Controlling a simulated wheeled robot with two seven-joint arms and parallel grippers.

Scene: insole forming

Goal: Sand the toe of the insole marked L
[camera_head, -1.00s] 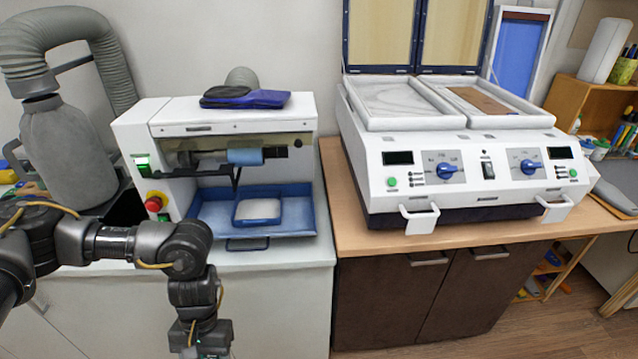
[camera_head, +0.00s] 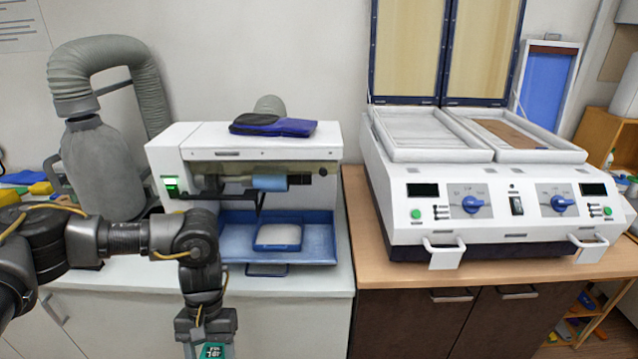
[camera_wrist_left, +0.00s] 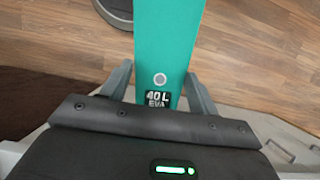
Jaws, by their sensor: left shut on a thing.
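A teal insole (camera_wrist_left: 168,35) is held in my left gripper (camera_wrist_left: 160,85); its black label reads "40 L EVA". The gripper's two fingers are on either side of it, and it extends away from the jaws over the floor. In the head view only a small teal part of the insole (camera_head: 214,351) shows at the bottom edge, below my left wrist. The white sanding machine (camera_head: 300,148) stands on the counter behind my left arm, with a blue drum (camera_head: 270,183) above a blue tray (camera_head: 318,240). The insole is apart from the drum. My right gripper is out of view.
A dark blue pair of items (camera_head: 272,125) lies on the machine's top. A grey dust hose (camera_head: 105,52) and canister stand at the left. A white two-bay heating press (camera_head: 490,190) with raised lid occupies the wooden counter at the right. The space before the counter's middle is clear.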

